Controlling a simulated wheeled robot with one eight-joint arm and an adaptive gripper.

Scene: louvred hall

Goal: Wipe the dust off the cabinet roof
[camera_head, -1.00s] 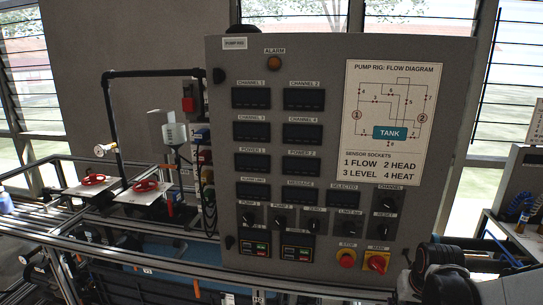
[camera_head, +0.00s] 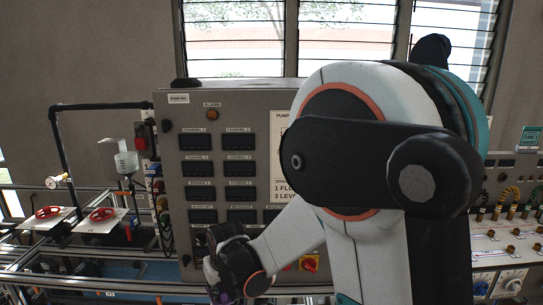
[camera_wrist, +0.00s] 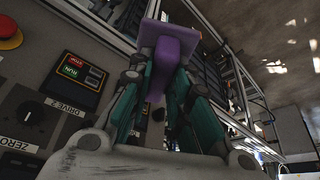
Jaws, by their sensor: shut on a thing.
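The grey cabinet (camera_head: 172,130) stands upright in the head view, its right part hidden behind my arm. Its roof (camera_head: 250,84) shows only as a thin top edge, and I cannot see any dust on it. My gripper (camera_wrist: 165,78) is shut on a purple thing (camera_wrist: 172,42) with a wider, paler end, perhaps a wiping tool. In the head view my gripper is low in front of the cabinet's lower panel, well below the roof, its tip partly cut off by the bottom edge. In the wrist view the cabinet's front panel (camera_wrist: 45,95) is close on the left.
A small dark thing (camera_head: 186,82) sits at the roof's left end. Knobs and a red stop button (camera_wrist: 9,33) jut from the panel. A pipe frame with red handwheels (camera_head: 102,214) stands left, metal rails (camera_head: 90,284) run below, and a socket bench (camera_head: 500,240) stands right.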

